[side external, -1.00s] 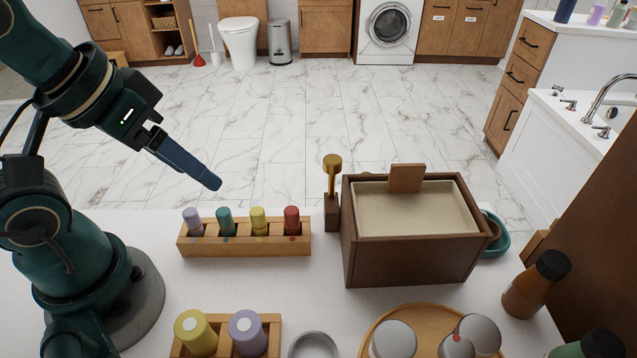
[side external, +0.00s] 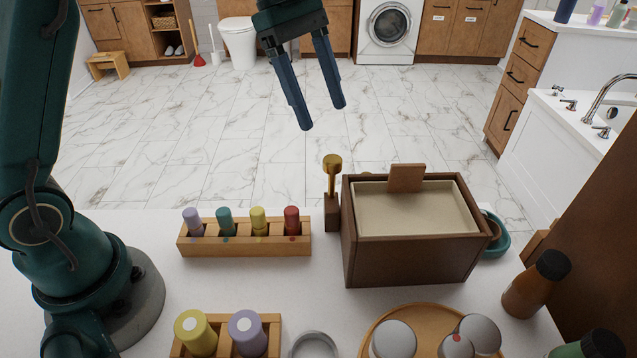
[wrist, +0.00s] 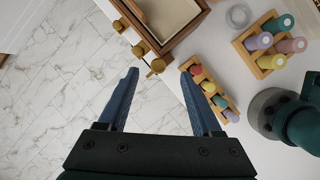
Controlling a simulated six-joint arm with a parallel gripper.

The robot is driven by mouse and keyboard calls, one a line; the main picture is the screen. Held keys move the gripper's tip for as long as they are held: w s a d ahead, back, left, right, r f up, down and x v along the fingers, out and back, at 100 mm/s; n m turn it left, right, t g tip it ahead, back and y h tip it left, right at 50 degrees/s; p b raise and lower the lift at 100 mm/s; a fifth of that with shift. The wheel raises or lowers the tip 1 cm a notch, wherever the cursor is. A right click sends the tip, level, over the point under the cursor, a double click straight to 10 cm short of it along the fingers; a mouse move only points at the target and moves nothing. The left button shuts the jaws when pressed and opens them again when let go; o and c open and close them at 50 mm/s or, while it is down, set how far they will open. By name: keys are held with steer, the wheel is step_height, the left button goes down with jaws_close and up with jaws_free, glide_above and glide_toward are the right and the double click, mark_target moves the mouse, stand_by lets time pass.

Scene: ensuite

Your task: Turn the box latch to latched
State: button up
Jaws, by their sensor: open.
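A brown wooden box (side external: 410,262) with a pale top panel stands on the white counter in the side view. A wooden tab (side external: 405,178) rises at its far edge. A brass knob (side external: 332,162) on a wooden post stands at the box's left; it also shows in the wrist view (wrist: 157,65). Smaller brass pieces (wrist: 140,48) sit along the box's far side in the wrist view. I cannot tell which piece is the latch or how it is turned. My gripper (side external: 322,117) is open and empty, raised beyond the box's far left, its fingers pointing down.
A wooden rack (side external: 245,245) with several coloured pegs stands left of the box. A second rack (side external: 275,335), a round tray (side external: 375,340) with jars and a brown bottle (side external: 530,290) are nearer the camera. A teal dish (side external: 500,240) is at right.

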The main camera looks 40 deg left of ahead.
mark_target(332, 159)
steer(key=shift+g, duration=0.4)
steer(key=shift+w+d+f, duration=0.15)
steer(key=shift+d+f, duration=0.1)
steer(key=shift+f, duration=1.1)
steer(key=shift+w+d+f, duration=0.2)
steer(key=shift+f, duration=1.2)
steer(key=shift+w+d+f, duration=0.15)
steer(key=shift+d+f, duration=0.1)
steer(key=shift+f, duration=1.1)
jaws_close()
